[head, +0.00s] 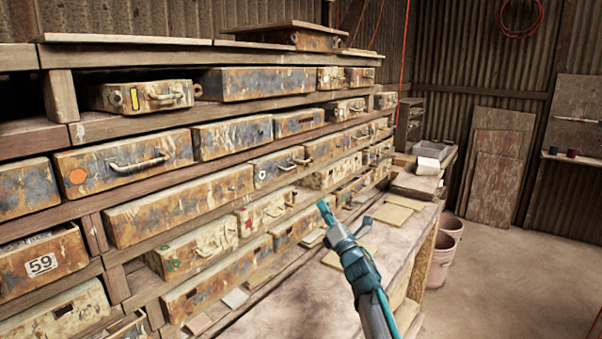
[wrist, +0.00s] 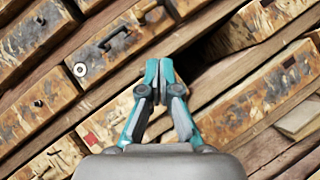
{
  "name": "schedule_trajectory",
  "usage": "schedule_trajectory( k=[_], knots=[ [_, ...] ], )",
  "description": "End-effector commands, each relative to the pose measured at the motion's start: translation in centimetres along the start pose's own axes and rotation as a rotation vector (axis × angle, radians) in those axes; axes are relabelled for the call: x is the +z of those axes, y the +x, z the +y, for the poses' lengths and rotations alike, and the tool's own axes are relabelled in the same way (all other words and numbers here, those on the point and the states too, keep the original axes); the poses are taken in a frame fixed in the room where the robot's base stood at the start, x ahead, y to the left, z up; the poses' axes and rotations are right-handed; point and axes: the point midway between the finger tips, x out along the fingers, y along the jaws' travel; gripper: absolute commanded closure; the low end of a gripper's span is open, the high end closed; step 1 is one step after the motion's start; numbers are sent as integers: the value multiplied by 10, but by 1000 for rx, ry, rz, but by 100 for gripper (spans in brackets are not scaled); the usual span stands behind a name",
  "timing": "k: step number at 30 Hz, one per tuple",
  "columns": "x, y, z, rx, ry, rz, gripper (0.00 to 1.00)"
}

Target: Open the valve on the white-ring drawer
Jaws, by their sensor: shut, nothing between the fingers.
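The white-ring drawer (head: 268,172) is a rusty, flaking front in the middle of the drawer rack in the head view. It carries a small white ring at its left and a bar handle (head: 294,164) at its right. In the wrist view the same drawer (wrist: 98,58) lies tilted at upper left, its ring (wrist: 80,69) and handle (wrist: 113,36) in sight. I cannot make out a separate valve on it. My gripper (head: 323,208) is shut and empty, in front of the rack, right of and below that drawer. Its closed teal fingers (wrist: 159,70) touch nothing that I can see.
Other worn drawers surround it, one with an orange dot (head: 78,176) and one with a red star (head: 248,222). A workbench (head: 300,285) with flat tiles runs below the rack. Pink buckets (head: 445,245) stand beyond it; the floor at right is clear.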

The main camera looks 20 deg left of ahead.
Motion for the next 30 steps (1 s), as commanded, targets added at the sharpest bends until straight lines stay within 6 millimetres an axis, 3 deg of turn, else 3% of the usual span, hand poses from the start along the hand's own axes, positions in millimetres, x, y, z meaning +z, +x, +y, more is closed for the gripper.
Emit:
schedule_trajectory(
  k=[11, 17, 23, 30],
  knots=[
    [0, 1, 0, 1, 0, 0, 100],
    [1, 13, 0, 0, 1, 0, 100],
    [1, 42, 0, 0, 1, 1, 100],
    [3, 89, 0, 1, 2, 0, 100]
  ],
)
